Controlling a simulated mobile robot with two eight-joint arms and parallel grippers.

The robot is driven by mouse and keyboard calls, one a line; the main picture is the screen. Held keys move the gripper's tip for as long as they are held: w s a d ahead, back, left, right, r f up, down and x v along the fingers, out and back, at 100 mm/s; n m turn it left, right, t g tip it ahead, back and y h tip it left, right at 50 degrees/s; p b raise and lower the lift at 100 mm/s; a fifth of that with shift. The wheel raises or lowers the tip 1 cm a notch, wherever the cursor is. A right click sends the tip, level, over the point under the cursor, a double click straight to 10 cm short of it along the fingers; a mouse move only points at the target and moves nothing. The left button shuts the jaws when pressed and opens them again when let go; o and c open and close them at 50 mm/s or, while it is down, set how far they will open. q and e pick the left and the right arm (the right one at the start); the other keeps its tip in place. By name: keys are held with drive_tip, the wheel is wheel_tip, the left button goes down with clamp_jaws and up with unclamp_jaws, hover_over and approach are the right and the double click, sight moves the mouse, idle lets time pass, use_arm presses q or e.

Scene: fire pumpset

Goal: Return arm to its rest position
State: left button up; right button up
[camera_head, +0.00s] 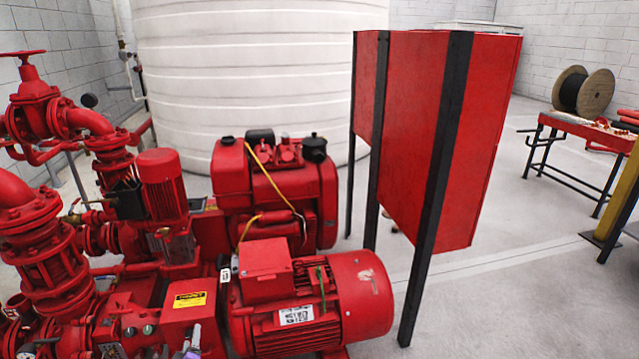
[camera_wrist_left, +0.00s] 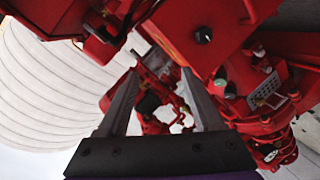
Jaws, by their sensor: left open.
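My left gripper (camera_wrist_left: 160,74) shows in the left wrist view with its two grey fingers apart and nothing between them. Red pump parts lie beyond the fingertips; I cannot tell how far off. In the head view only a small grey part of the left gripper (camera_head: 190,343) shows at the bottom edge, in front of the red pumpset. The rest of the left arm is out of frame. My right gripper is in neither view.
The red electric motor (camera_head: 358,290) and red engine (camera_head: 318,190) stand close by. A red cabinet (camera_head: 420,110) on black posts stands to the right. A large white tank (camera_head: 260,75) is behind. A red table (camera_head: 590,130) stands far right. Grey floor (camera_head: 530,270) is clear at right.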

use_arm(q)
drive_tip(key=s+d+r+m+g+h, duration=0.2)
drive_tip(key=s+d+r+m+g, duration=0.35)
drive_tip(key=s+d+r, duration=0.9)
drive_tip(key=s+d+f+m+g+h, duration=0.1)
drive_tip(key=s+d+m+g, duration=0.2)
drive_tip(key=s, duration=1)
drive_tip(key=s+d+f+m+g+h, duration=0.1)
drive_tip(key=s+d+f+m+g, duration=0.3)
drive_tip(key=s, duration=0.9)
wheel_tip(320, 180, up, 27)
drive_tip(key=w+a+m+t+p, duration=0.1)
drive_tip(key=t+p, duration=0.2)
drive_tip(key=p, duration=1.8)
drive_tip(key=shift+w+r+p, duration=0.15)
drive_tip(key=shift+w+p, duration=0.05)
drive_tip(key=shift+p, duration=0.2)
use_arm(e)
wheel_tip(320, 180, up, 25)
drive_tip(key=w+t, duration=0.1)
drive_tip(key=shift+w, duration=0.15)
use_arm(q)
drive_tip(key=shift+s+a+t, duration=0.1)
drive_tip(key=shift+s+t, duration=0.05)
drive_tip(key=shift+t, duration=0.1)
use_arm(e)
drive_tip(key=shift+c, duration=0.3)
